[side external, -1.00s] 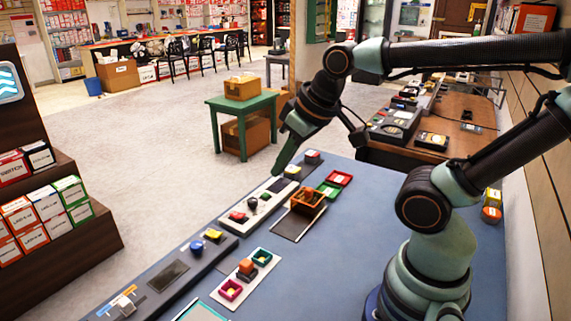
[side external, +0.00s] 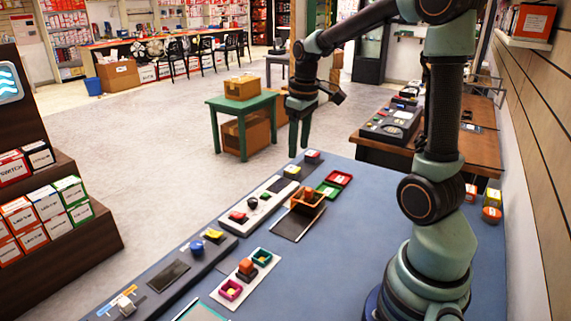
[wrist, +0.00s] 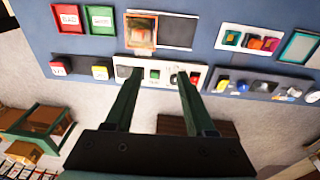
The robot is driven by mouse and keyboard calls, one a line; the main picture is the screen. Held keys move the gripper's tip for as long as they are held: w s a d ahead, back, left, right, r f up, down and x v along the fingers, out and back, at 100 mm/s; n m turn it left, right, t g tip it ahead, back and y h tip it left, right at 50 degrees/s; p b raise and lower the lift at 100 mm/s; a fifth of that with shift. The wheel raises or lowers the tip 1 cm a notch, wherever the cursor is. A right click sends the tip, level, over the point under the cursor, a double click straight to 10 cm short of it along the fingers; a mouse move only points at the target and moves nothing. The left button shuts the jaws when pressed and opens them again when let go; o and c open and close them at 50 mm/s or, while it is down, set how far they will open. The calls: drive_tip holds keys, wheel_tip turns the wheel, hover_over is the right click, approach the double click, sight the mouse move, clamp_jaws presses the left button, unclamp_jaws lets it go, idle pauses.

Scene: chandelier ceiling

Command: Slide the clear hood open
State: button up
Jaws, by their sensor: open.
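A box with an orange-brown rim and a see-through-looking top (wrist: 141,33) appears to be the clear hood. It also shows in the side external view (side external: 308,200). It sits at one end of a base with a dark plate (wrist: 174,32), leaving that plate bare beside it. Something reddish and greenish shows inside, too blurred to name. My gripper (side external: 299,150) is above the table's far edge, fingers pointing down, apart from the hood. In the wrist view its two fingers (wrist: 155,75) are spread with nothing between them, over the white button panel.
The white panel (side external: 257,207) with red, green and black controls lies beside the hood's base. Red and green trays (side external: 338,179) stand close behind the hood. A panel with pink and teal cups (side external: 233,290) lies nearer. Blue tabletop (side external: 350,250) on the right is clear.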

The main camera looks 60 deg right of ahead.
drive_tip(key=g, duration=0.1)
approach(309, 189)
drive_tip(key=shift+y, duration=0.3)
drive_tip(key=f, duration=0.9)
drive_tip(key=shift+d, duration=0.25)
clamp_jaws()
idle(0.8)
